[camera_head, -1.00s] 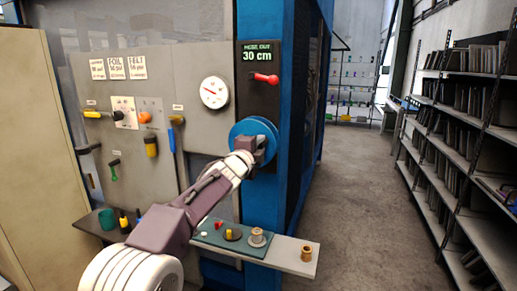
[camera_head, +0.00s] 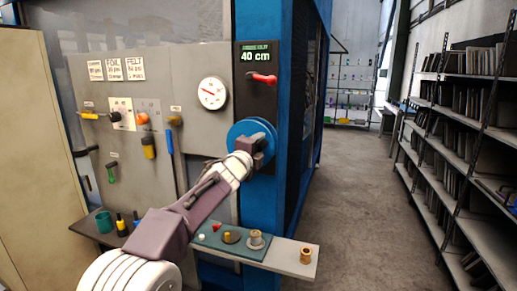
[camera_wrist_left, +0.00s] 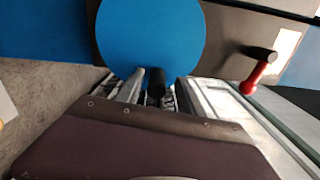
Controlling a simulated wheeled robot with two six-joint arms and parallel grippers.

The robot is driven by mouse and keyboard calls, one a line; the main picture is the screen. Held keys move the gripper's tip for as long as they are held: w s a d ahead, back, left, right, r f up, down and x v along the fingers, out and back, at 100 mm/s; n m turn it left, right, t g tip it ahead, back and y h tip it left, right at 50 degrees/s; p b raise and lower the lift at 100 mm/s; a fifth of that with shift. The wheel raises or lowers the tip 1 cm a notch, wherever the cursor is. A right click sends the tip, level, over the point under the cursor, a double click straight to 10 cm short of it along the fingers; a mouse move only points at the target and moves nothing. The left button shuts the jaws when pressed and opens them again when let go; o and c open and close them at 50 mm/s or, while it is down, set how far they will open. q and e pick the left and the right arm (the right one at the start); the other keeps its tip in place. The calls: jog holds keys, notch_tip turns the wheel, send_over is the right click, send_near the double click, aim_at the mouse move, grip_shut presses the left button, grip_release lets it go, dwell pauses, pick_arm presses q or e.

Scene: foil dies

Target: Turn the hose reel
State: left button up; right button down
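The green display (camera_head: 260,55) above the reel reads 40 cm. My right gripper is not in view.
A red lever (camera_head: 263,78) sticks out above the reel, and a round gauge (camera_head: 212,93) is left of it. Below, a shelf (camera_head: 285,257) carries a green mat with small parts and a brass fitting (camera_head: 306,254). The aisle floor at right is clear.

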pick_arm(q)
jog(key=shift+w+f, duration=0.1)
jog(key=shift+f, duration=0.1)
jog(key=shift+s+a, duration=0.1)
jog(key=shift+s, duration=0.2)
jog(key=b+v, duration=0.3)
jog(key=v, duration=0.5)
jog(key=shift+s, duration=0.2)
